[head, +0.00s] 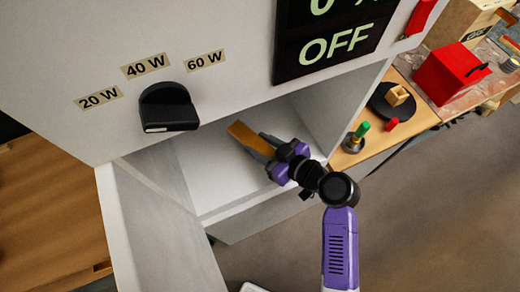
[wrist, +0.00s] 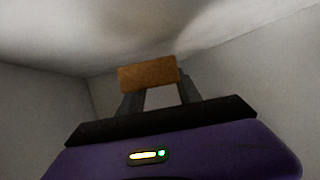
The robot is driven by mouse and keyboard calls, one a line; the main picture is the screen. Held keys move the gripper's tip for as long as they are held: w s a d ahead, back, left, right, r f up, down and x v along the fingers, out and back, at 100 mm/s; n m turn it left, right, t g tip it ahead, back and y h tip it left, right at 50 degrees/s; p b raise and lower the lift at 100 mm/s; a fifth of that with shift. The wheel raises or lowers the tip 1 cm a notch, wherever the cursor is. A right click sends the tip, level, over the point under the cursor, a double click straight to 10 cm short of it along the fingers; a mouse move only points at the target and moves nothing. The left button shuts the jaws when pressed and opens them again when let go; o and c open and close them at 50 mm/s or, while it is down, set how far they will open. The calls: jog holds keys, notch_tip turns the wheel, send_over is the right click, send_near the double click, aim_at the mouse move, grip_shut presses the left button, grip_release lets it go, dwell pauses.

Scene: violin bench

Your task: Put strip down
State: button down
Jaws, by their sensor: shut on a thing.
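The strip (head: 242,132) is a flat, orange-brown piece of wood. My gripper (head: 259,143) is shut on it, inside a white open compartment (head: 190,170) below a panel with a dial. In the wrist view, the strip (wrist: 148,76) lies across the tips of the two grey fingers of my gripper (wrist: 158,92). The compartment's pale walls surround it there. I cannot tell whether the strip touches the compartment floor.
A black dial (head: 168,107) marked 20 W, 40 W and 60 W and a display (head: 330,35) reading OFF are above the opening. An open white door (head: 165,235) stands at the left. A wooden bench (head: 345,160) with a red box (head: 450,73) is at the right.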

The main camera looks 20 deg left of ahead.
jog(key=shift+f, duration=2.05)
jog(key=shift+f, duration=0.15)
jog(key=c, duration=0.8)
grip_release()
jog(key=shift+c, duration=0.2)
jog(key=shift+r, duration=0.25)
jog(key=b+v, duration=0.1)
jog(key=v, duration=1.1)
